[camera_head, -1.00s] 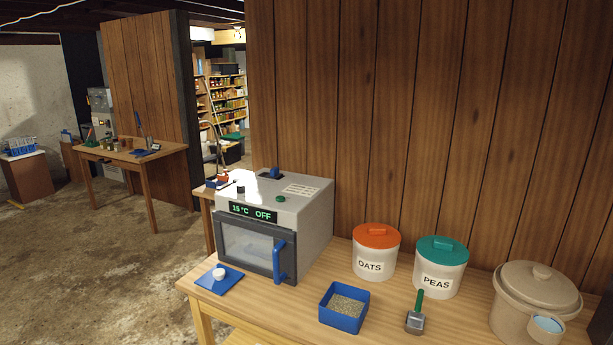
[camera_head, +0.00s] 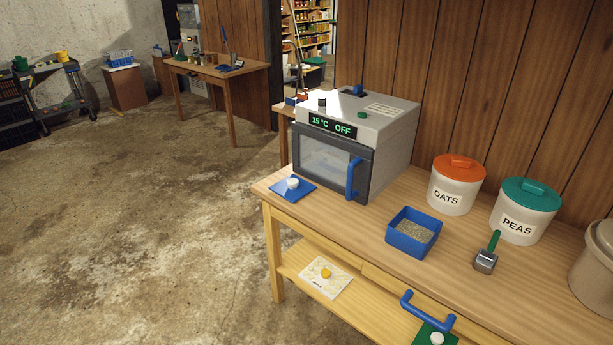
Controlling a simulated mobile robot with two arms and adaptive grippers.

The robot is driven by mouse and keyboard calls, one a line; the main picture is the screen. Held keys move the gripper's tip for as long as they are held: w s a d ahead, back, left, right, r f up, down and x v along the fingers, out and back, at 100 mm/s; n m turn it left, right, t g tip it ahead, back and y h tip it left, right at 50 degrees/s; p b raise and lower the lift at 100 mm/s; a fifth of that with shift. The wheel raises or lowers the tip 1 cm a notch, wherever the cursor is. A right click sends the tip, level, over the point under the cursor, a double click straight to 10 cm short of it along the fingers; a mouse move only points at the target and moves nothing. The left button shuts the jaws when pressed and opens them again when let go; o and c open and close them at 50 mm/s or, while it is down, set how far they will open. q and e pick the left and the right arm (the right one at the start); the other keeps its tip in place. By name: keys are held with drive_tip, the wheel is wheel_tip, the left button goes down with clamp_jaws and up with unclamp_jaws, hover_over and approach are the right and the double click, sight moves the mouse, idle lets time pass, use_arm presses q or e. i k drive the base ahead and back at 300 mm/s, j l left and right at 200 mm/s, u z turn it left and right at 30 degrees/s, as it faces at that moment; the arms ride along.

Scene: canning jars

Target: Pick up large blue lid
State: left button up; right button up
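A flat blue square piece with a white round knob (camera_head: 292,184) lies on the front left corner of the wooden table (camera_head: 348,222), in front of the oven. It looks like a lid, but I cannot tell whether it is the large blue lid. No other large blue lid is clear to me. A blue square open box (camera_head: 412,250) of grain stands to its right. Neither of my grippers is in view.
The grey oven (camera_head: 350,145) reads 15 °C OFF. Canisters marked OATS (camera_head: 446,198) and PEAS (camera_head: 517,225) and a scoop (camera_head: 485,261) stand to the right. A blue handle (camera_head: 428,312) juts out at the table front. Open floor lies left.

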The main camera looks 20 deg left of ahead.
sight(292, 188)
drive_tip(key=i+j, duration=0.1)
drive_tip(key=i, duration=0.35)
drive_tip(key=i+j, duration=0.1)
drive_tip(key=i, duration=0.35)
drive_tip(key=i+j+z, duration=0.1)
drive_tip(key=i, duration=0.35)
